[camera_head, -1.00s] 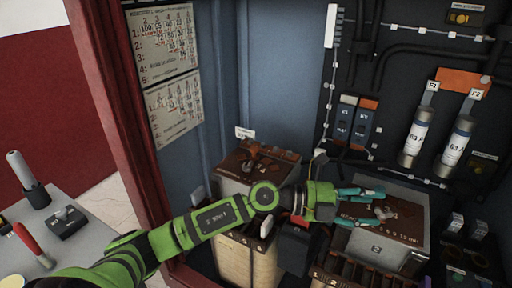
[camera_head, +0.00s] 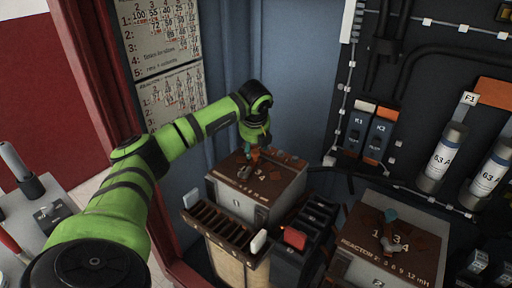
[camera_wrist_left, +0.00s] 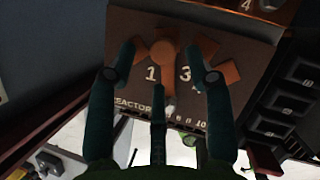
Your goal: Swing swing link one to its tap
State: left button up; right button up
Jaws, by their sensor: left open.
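The left reactor box (camera_head: 232,195) has a brown top with copper pads and a copper swing link (camera_head: 254,157). My left gripper (camera_head: 249,152) is just above that top, and its teal fingers partly hide the link. In the left wrist view, the link (camera_wrist_left: 165,58) has a round pivot and an arm running down the picture between the numbers 1 and 3. The open fingers of the gripper (camera_wrist_left: 165,80) stand on either side of it, with a visible gap on both sides. Contact cannot be told. My right gripper is not in view.
A second reactor box (camera_head: 345,245), lettered REACTOR 2, stands at the right with its own link (camera_head: 390,238). Slotted dark racks (camera_head: 222,222) with a white and a red handle (camera_head: 294,238) stand in front. Fuses (camera_head: 443,158) and cables line the back panel.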

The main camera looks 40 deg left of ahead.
pick_arm(q)
jog(key=shift+x, duration=1.2)
jog(key=shift+w+f, duration=0.15)
jog(key=shift+f, duration=0.1)
grip_shut()
jog(key=shift+r, duration=0.1)
jog(key=shift+w+d+r+m+t+h+b, duration=0.15)
jog(key=shift+d+m+h, duration=0.2)
jog(key=shift+m, duration=0.3)
jog(key=shift+w+d+f+m+t+h+b, duration=0.1)
jog(key=shift+w+d+m+t+h+b, duration=0.05)
jog(key=shift+d+m, duration=0.45)
jog(key=shift+d+r+m+h+b, duration=0.1)
jog(key=shift+d+m+h+b, duration=0.15)
jog(key=shift+d+m, duration=0.45)
jog(key=shift+d+r+m+h+b, duration=0.15)
jog(key=shift+d+m+h, duration=0.15)
jog(key=shift+m, duration=0.75)
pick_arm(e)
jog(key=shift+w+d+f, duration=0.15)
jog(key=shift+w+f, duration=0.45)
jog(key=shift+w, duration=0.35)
pick_arm(q)
jog(key=shift+d+t, duration=0.1)
jog(key=shift+t, duration=0.2)
grip_release()
jog(key=shift+f, duration=0.1)
jog(key=shift+d+f, duration=0.1)
jog(key=shift+f, duration=0.05)
